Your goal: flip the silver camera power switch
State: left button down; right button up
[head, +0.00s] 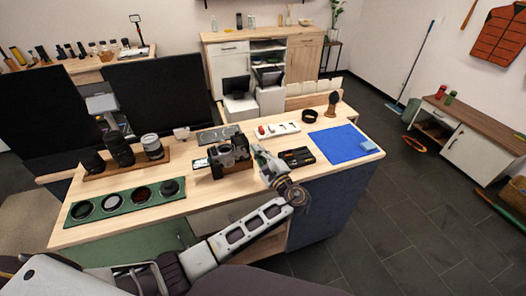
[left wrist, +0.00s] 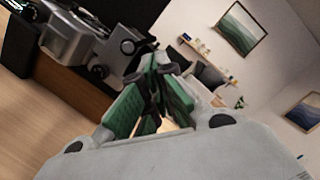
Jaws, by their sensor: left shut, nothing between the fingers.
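The silver and black camera (head: 229,156) stands on the wooden table (head: 215,190), near its middle. My left gripper (head: 258,150) is just right of the camera in the head view, above the table, and the fingers look apart from it. In the left wrist view the camera's silver body and dials (left wrist: 68,42) fill the upper left. The green-padded fingers of the left gripper (left wrist: 150,88) are shut and empty, below and right of the dials. I cannot make out the power switch. My right gripper is not in view.
A black device (head: 297,158) lies just right of the gripper. A blue mat (head: 344,144) covers the table's right part. Lenses (head: 119,150) stand at the left, behind a green tray (head: 84,216) of round filters. A white tray (head: 277,130) lies behind the gripper.

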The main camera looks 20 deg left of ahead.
pick_arm(q)
jog(key=shift+s+a+r, duration=0.15)
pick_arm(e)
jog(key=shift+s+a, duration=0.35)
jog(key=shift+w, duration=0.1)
pick_arm(q)
jog(key=shift+r+n, duration=0.2)
jog(key=shift+n, duration=0.4)
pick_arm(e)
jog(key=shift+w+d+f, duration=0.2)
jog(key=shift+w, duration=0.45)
pick_arm(q)
jog(key=shift+r+n+g+b, duration=0.15)
jog(key=shift+n+g+b, duration=0.15)
jog(key=shift+n+b, duration=0.2)
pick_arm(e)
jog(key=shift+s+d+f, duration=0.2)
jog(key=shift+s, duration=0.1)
